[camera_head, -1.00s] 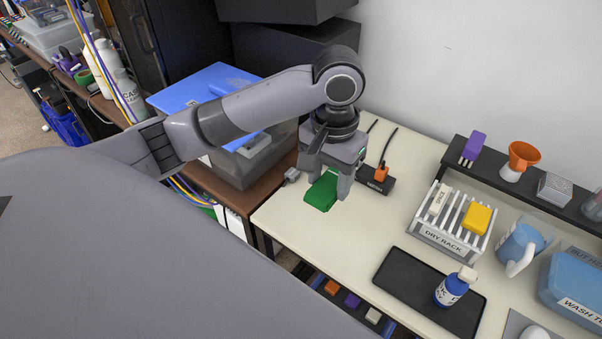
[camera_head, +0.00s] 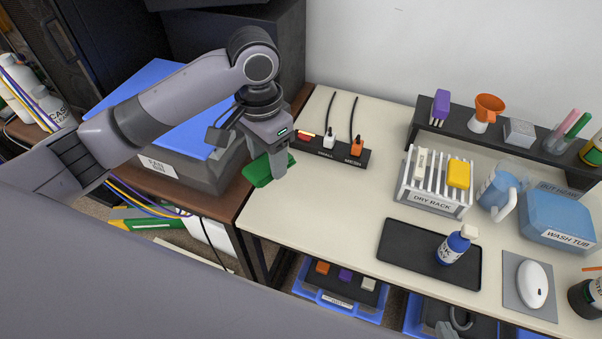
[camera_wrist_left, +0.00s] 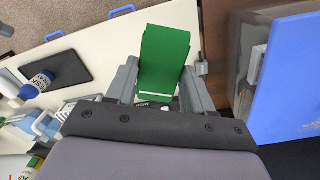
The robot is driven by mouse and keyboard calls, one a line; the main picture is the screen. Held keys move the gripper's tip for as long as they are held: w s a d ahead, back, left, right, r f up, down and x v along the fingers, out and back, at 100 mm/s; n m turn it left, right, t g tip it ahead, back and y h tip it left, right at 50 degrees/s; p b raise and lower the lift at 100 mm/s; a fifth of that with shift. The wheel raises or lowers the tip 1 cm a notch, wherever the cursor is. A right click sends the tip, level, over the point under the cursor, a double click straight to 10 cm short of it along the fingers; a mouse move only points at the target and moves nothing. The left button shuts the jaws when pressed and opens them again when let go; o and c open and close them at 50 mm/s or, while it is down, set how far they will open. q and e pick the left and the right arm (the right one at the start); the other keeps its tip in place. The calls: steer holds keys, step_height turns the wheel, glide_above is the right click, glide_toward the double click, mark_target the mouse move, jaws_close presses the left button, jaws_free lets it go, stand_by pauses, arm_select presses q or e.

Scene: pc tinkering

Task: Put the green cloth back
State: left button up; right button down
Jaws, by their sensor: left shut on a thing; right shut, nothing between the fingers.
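My left gripper (camera_head: 268,170) is shut on the green cloth (camera_head: 258,172). The cloth looks like a flat, stiff green piece. In the head view it shows beside the left edge of the cream table, left of the power strip. In the left wrist view the cloth (camera_wrist_left: 163,55) sits between the two fingers and sticks out past them, with the cream table and floor behind it. I cannot tell its exact height. My right gripper is not in view.
A power strip (camera_head: 335,152) with plugs and cables lies close to the right. A dry rack (camera_head: 435,200), black tray (camera_head: 405,250), spray bottle (camera_head: 455,245) and wash tub (camera_head: 557,222) stand further right. A lidded bin (camera_head: 180,165) is at left. The middle of the table is clear.

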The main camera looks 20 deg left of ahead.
mark_target(304, 209)
arm_select(q)
steer(key=w+d+f+m, duration=0.2)
steer(key=f+m, duration=0.2)
steer(key=m, duration=0.7)
steer(key=w+d+f+m, duration=0.2)
steer(key=d+f+m, duration=0.1)
steer(key=m, duration=0.8)
steer(key=shift+w+d+f, duration=0.15)
steer(key=shift+d+f, duration=0.1)
steer(key=shift+f, duration=0.65)
steer(key=shift+f, duration=0.15)
steer(key=shift+f+b, duration=1.9)
steer(key=shift+f, duration=2)
steer(key=shift+f, duration=0.45)
steer(key=o, duration=1)
steer(key=shift+c, duration=0.2)
steer(key=o, duration=0.6)
